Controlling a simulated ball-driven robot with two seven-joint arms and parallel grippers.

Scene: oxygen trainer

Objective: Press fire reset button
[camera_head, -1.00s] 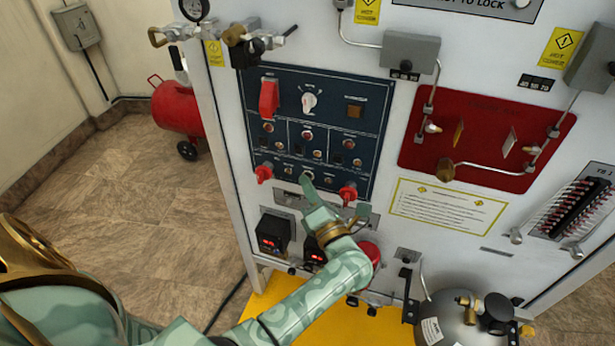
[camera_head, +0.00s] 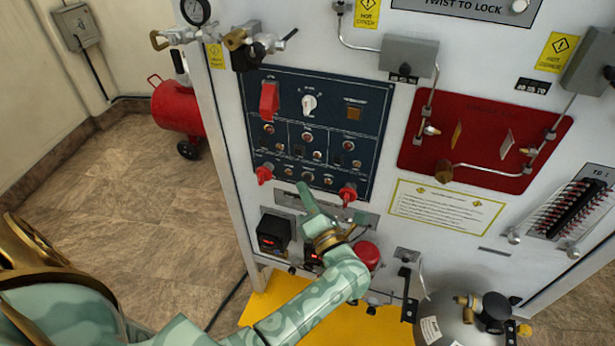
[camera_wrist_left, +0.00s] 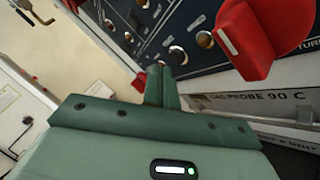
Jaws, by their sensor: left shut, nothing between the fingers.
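A dark blue control panel (camera_head: 315,130) with buttons, switches and knobs stands upright on the white cabinet. Its bottom row has small round buttons (camera_head: 308,177) between two red knobs. The labels are too small to read, so I cannot tell which button is fire reset. My left gripper (camera_head: 304,188) is shut and empty, its fingertips just below this row in the head view. The left wrist view shows the shut fingers (camera_wrist_left: 161,88) pointing toward the panel, with a large red knob (camera_wrist_left: 252,38) at right and round buttons (camera_wrist_left: 205,39) beyond the fingertips. My right gripper is not in view.
Red knobs (camera_head: 264,174) (camera_head: 348,194) stick out at both ends of the bottom row. Below are black digital controllers (camera_head: 272,236) and a red round part (camera_head: 366,254). A red plate with piping (camera_head: 480,140) is at right.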

